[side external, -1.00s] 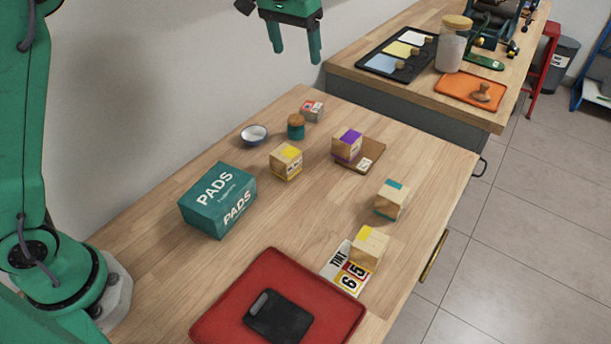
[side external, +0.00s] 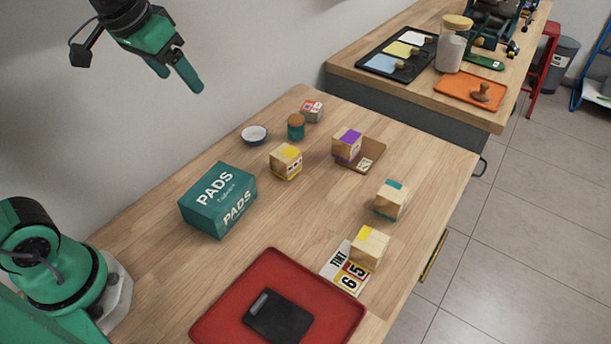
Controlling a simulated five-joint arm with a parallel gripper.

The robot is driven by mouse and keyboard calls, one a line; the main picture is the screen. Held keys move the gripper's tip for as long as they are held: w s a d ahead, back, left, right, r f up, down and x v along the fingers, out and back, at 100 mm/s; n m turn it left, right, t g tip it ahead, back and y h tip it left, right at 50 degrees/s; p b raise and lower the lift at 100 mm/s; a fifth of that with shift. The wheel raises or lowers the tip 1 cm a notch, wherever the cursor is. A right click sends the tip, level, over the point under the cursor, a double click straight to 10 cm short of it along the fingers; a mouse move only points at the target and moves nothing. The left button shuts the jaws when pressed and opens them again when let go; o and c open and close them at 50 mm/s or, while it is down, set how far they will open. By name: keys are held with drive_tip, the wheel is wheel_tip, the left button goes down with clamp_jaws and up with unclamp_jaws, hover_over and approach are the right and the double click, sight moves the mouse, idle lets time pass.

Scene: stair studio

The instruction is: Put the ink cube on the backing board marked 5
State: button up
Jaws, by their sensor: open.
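My gripper (side external: 180,80) is open and empty, high at the upper left, well above the table and apart from everything on it. A wooden cube with a purple top band (side external: 347,144) is at the left part of a small brown board (side external: 374,150), which bears a small pale label too small to read surely. Other wooden cubes stand on the table: one with a yellow band (side external: 286,161), one with a teal band (side external: 391,200), and one with a yellow top patch (side external: 370,246) at the edge of a printed card (side external: 345,270) showing 6 and 5. I cannot tell which cube is the ink cube.
A teal PADS box (side external: 218,200) stands at the left. A red tray (side external: 225,318) with a black slab (side external: 278,316) is in front. A small bowl (side external: 254,134), a capped jar (side external: 296,127) and a small box (side external: 312,110) sit at the back. The table's middle is clear.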

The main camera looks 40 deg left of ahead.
drive_tip(key=s+a+f+t, duration=0.1)
drive_tip(key=s+f, duration=0.4)
drive_tip(key=s, duration=0.3)
drive_tip(key=shift+s+a+f, duration=0.25)
drive_tip(key=shift+s+a, duration=0.05)
